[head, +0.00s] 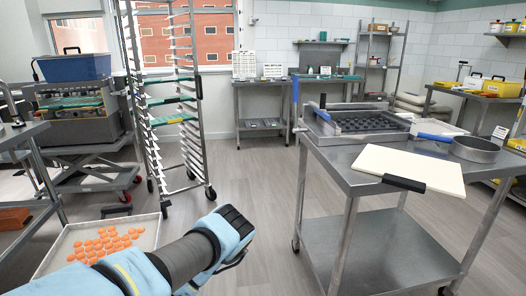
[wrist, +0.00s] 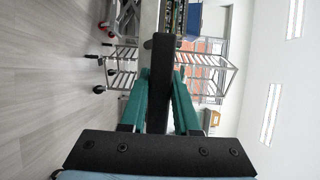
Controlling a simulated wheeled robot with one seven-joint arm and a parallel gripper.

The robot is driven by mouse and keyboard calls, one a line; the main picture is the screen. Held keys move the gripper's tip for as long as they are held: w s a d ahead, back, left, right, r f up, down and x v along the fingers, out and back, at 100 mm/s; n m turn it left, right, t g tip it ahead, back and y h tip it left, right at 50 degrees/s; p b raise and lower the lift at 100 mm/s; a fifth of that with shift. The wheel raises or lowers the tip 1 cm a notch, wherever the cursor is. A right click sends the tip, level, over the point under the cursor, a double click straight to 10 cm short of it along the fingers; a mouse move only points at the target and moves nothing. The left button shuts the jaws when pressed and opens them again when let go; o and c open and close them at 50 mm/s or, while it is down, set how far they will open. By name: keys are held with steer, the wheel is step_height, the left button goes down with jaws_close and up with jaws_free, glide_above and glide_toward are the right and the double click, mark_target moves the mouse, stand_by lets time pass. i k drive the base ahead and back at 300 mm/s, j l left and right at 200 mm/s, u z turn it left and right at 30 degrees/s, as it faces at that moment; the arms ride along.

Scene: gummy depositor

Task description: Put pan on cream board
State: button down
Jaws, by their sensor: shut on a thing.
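A round metal pan (head: 475,149) with a blue handle lies on the right of the steel table. A pale tray (head: 47,262) of orange gummies shows beside my arm, partly covered.
The steel table (head: 365,180) also bears a dark-cavity mould in a metal frame (head: 370,122) at its back. A tall wheeled rack (head: 203,150) stands left of centre. A machine with a blue bin (head: 75,68) stands at far left. Open floor (head: 262,180) lies between rack and table.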

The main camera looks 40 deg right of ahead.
mark_target(437, 164)
steer(key=z, duration=0.4)
steer(key=k+z, duration=0.1)
steer(key=z, duration=0.25)
steer(key=k+z, duration=0.1)
steer(key=z, duration=0.65)
steer(key=k+j, duration=0.05)
